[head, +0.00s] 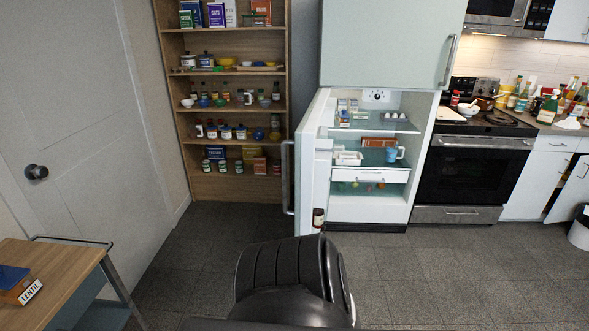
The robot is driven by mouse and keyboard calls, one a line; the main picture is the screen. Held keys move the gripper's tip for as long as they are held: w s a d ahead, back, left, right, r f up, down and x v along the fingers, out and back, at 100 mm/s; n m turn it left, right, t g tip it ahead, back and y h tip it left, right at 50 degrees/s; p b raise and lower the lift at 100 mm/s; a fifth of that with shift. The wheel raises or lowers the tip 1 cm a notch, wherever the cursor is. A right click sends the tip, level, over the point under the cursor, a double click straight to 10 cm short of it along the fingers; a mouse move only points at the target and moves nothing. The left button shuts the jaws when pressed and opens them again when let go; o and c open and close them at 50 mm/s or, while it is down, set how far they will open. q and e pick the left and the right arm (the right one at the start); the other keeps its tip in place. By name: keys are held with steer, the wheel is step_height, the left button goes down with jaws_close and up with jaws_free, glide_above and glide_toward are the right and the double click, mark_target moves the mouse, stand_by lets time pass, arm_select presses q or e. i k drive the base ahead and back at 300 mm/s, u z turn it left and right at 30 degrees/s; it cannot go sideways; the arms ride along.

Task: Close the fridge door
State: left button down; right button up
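The fridge (421,165) stands at the centre right of the head view, with its lower compartment open. The lower fridge door (305,165) is swung wide open to the left and seen nearly edge-on. Its long vertical handle (287,177) is on the far left side of the door. The upper door (385,45) is shut. Neither of my grippers is in view.
A wooden shelf (226,81) with jars and books stands left of the fridge door. A wooden-topped cart (55,275) is at the lower left. A stove (472,170) stands right of the fridge.

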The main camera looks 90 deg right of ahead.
mark_target(313, 150)
steer(key=z, duration=1)
steer(key=i, duration=1.05)
steer(key=z, duration=1.65)
steer(key=i, duration=0.75)
steer(key=z, duration=0.8)
